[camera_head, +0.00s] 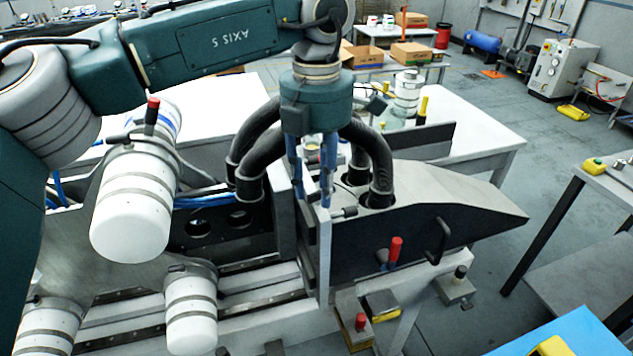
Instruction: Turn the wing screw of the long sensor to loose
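My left gripper (312,198) hangs pointing down over the middle of the label magazine (440,200). Its two blue fingers are apart, with a gap between them, and I see nothing held there. A small grey cylindrical part with a dark end (345,212) sticks out just right of the fingertips, beside the upright grey plate (324,255). I cannot tell whether it is the long sensor or its wing screw. The wing screw does not show clearly; the gripper and plate hide part of this area. My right gripper is not in view.
Thick black hoses (377,160) arch close on both sides of the gripper. A red-handled lever (395,250) and black handle (438,240) project from the magazine's dark side. Banded white cylinders (130,205) stand at left.

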